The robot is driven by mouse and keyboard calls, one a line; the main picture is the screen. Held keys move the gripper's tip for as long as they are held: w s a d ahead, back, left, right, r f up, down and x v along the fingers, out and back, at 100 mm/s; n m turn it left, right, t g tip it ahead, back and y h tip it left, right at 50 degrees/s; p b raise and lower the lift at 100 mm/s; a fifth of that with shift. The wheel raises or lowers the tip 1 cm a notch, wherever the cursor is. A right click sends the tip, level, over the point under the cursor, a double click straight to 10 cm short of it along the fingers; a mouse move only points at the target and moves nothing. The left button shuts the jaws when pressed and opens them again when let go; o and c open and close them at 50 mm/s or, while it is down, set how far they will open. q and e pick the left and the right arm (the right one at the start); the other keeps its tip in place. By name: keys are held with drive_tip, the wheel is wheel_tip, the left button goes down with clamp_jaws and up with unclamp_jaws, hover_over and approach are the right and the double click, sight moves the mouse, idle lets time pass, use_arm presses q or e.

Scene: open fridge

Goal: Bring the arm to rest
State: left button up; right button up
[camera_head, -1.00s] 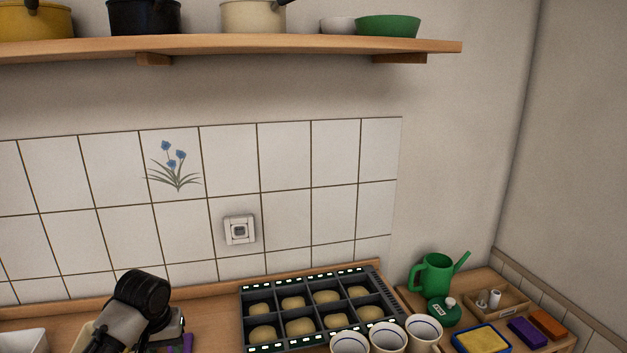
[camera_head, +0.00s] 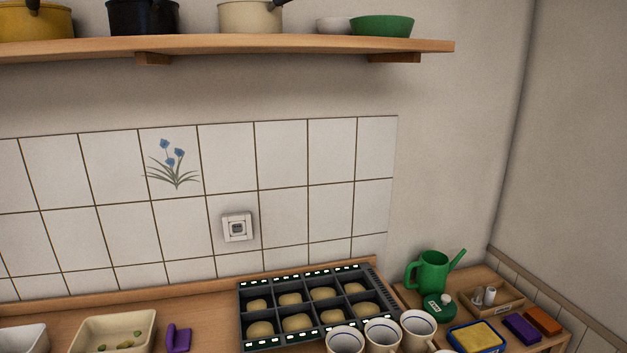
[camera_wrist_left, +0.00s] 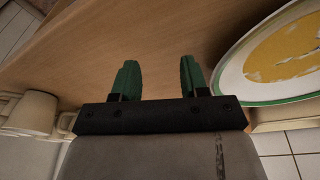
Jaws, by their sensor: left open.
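My left gripper (camera_wrist_left: 158,82) shows in the left wrist view, with two green fingers apart and nothing between them. A wooden surface lies beyond the fingertips. A white plate with a green rim (camera_wrist_left: 233,82) and yellow contents is to the right of the fingers, apart from them. A pale mug (camera_wrist_left: 32,112) is to the left. Neither of my arms shows in the head view now, and my right gripper is not seen.
The wooden counter (camera_head: 205,310) holds a cream dish (camera_head: 112,325), a purple item (camera_head: 178,338), a dark compartment tray (camera_head: 240,310) with round dough pieces, and several cups (camera_head: 383,333). A green watering can (camera_head: 432,273) stands at right. A shelf (camera_head: 230,47) with pots hangs above.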

use_arm(q)
drive_tip(key=s+r+m+t, duration=0.1)
drive_tip(key=s+r, duration=0.1)
drive_tip(key=s, duration=1.6)
wheel_tip(320, 180, down, 30)
drive_tip(key=g+b, duration=0.1)
drive_tip(key=b, duration=0.1)
drive_tip(key=s+a+f+g+b, duration=0.1)
drive_tip(key=s+a+f, duration=0.1)
drive_tip(key=s+f, duration=1.4)
drive_tip(key=shift+s+a+f+g+y+b, duration=0.15)
drive_tip(key=shift+s+a+g+y+b, duration=0.1)
drive_tip(key=shift+s+g+y+b, duration=0.1)
